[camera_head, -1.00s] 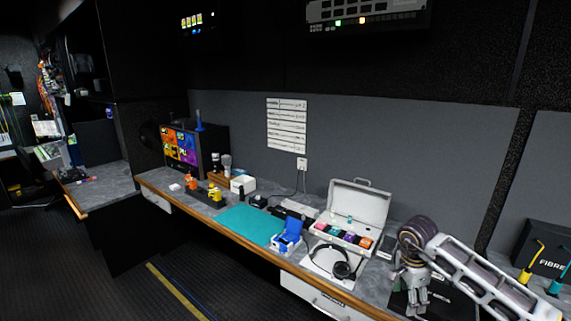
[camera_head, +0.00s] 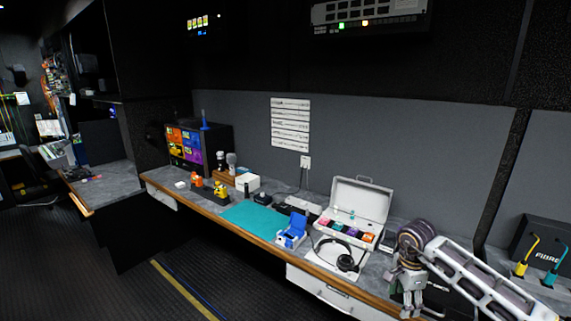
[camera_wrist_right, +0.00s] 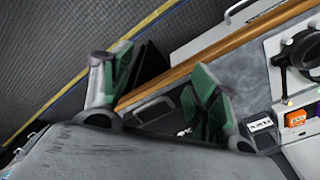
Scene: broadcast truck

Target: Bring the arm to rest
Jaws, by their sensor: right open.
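My right arm comes in from the right in the head view, and its gripper (camera_head: 408,297) points down over the right part of the counter. In the right wrist view the gripper (camera_wrist_right: 165,95) has its two green-padded fingers spread apart, with nothing between them. Below the fingers are the counter's wooden edge and a dark flat item. My left gripper is not in view.
Near the right gripper are black headphones (camera_head: 347,262) and an open white case (camera_head: 359,203) with coloured items. A black box (camera_head: 548,246) is at the far right. The floor (camera_head: 110,295) in front is clear.

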